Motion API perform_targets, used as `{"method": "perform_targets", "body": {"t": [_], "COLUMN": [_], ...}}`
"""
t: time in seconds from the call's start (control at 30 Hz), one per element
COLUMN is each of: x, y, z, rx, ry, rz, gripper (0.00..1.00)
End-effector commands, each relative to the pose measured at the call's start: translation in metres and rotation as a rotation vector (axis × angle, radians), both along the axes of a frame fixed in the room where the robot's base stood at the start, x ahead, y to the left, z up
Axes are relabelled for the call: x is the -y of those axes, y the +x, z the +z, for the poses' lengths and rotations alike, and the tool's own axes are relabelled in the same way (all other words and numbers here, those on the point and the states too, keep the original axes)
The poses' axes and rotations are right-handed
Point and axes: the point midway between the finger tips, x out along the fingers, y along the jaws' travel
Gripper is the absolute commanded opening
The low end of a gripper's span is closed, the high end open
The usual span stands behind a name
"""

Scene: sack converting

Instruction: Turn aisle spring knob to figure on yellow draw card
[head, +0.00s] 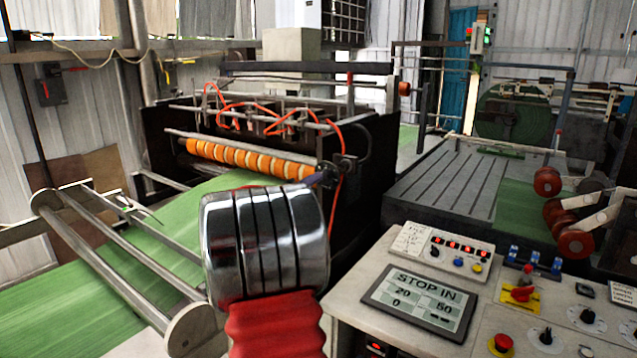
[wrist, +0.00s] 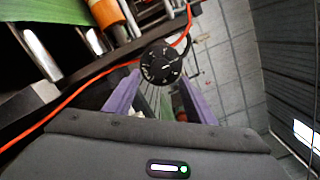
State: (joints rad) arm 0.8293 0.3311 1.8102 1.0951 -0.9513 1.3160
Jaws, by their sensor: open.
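A round black knob (wrist: 161,63) with pale marks around its face is at the upper middle of the wrist view. My gripper (wrist: 160,82) is open, with its purple fingers apart on the left and right below the knob. I cannot tell whether either finger touches it. The marks are too small to read. In the head view my gripper (head: 318,178) shows only as a bit of purple beside the dark machine end, mostly hidden behind my arm. I cannot pick out a yellow draw card in either view.
Orange rollers (head: 250,158) and green sheet (head: 80,300) lie left of the machine end. An orange hose (wrist: 75,95) runs close past the knob in the wrist view. A control desk (head: 350,290) with a STOP IN screen (head: 421,300) stands at the front right.

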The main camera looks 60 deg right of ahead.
Motion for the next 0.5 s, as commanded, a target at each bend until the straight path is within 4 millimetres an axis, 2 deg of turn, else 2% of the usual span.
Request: {"method": "perform_targets", "body": {"t": [0.3,0.5], "x": [0.047,0.061], "y": [-0.004,-0.004], "z": [0.0,0.0], "rx": [0.0,0.0], "ry": [0.0,0.0], "rz": [-0.002,0.0], "gripper": [0.5,0.5]}}
